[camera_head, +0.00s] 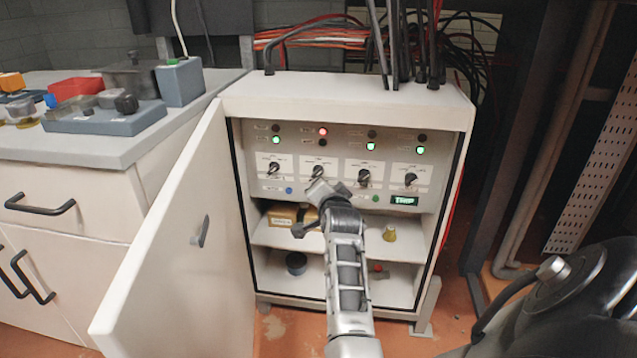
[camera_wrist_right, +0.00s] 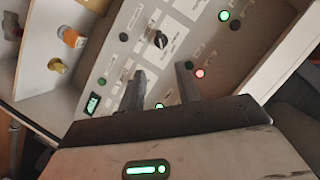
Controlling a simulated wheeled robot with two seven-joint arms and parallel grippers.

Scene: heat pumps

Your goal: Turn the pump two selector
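The pump two selector (camera_head: 318,170) is a small black knob, second from the left in a row on the grey panel (camera_head: 240,150) inside the open cabinet. The upper lamp above it is lit red (camera_head: 323,131). In the right wrist view this knob (camera_wrist_right: 160,40) stands clear, slightly beyond the fingertips, and it is tilted. My right gripper (camera_head: 325,188) is just below the knob in the head view. Its fingers (camera_wrist_right: 160,80) are apart with nothing between them, and they hide part of the panel. My left gripper is out of view.
Other selectors sit beside it: one at left (camera_head: 274,168) and two at right (camera_head: 364,177). A green TRIP display (camera_head: 404,201) is at the panel's lower right. The open door (camera_head: 170,250) stands at left.

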